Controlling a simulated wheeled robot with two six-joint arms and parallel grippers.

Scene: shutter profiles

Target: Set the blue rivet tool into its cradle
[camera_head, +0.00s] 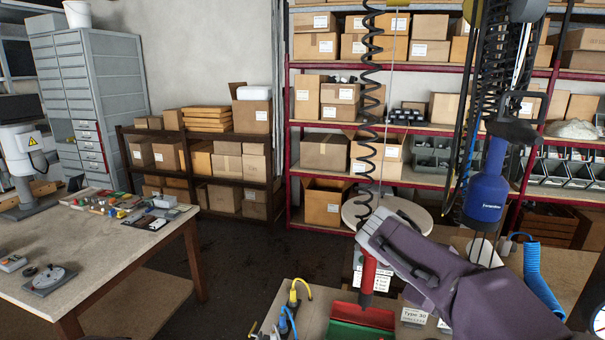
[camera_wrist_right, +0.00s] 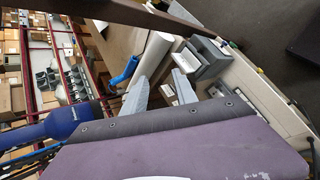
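The blue rivet tool (camera_head: 487,190) hangs upright below black coils at the right of the head view. Its blue body also shows at the left edge of the right wrist view (camera_wrist_right: 65,122), outside the fingers. My right gripper (camera_wrist_right: 160,90) is open, with two grey fingers apart and nothing between them. In the head view its purple arm reaches up and left from the lower right, and the tool is apart from it, to the right. I cannot make out the cradle for certain. My left gripper is not in view.
A red tool (camera_head: 368,276) hangs on a black coil close to my right gripper, above a red and green tray (camera_head: 361,322). A blue coiled hose (camera_head: 540,275) stands at right. A workbench (camera_head: 90,250) with small parts is at left. Loaded shelves line the back.

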